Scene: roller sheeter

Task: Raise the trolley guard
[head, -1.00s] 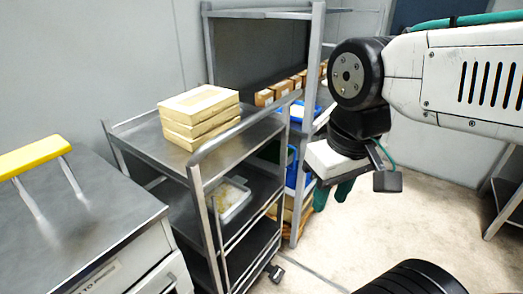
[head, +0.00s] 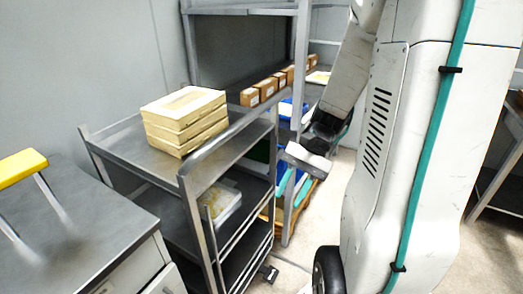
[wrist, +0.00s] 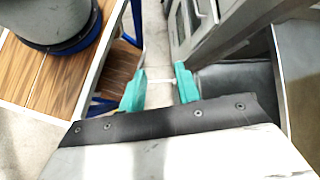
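The steel trolley (head: 222,150) stands left of my arm in the head view, with raised rails around its top. Thin bars (head: 246,228) run along its right side by the middle shelf; I cannot tell for certain which part is the guard. My gripper (head: 294,188) points down just right of the trolley, seemingly apart from it. In the wrist view its two teal fingers (wrist: 159,88) are spread apart.
Stacked pale boxes (head: 186,120) sit on the trolley top. A clear tub (head: 222,202) stands on the middle shelf. A rack with small brown boxes (head: 265,90) is behind. A wooden slatted surface (wrist: 28,75) bearing a round container (wrist: 52,22) lies left in the wrist view.

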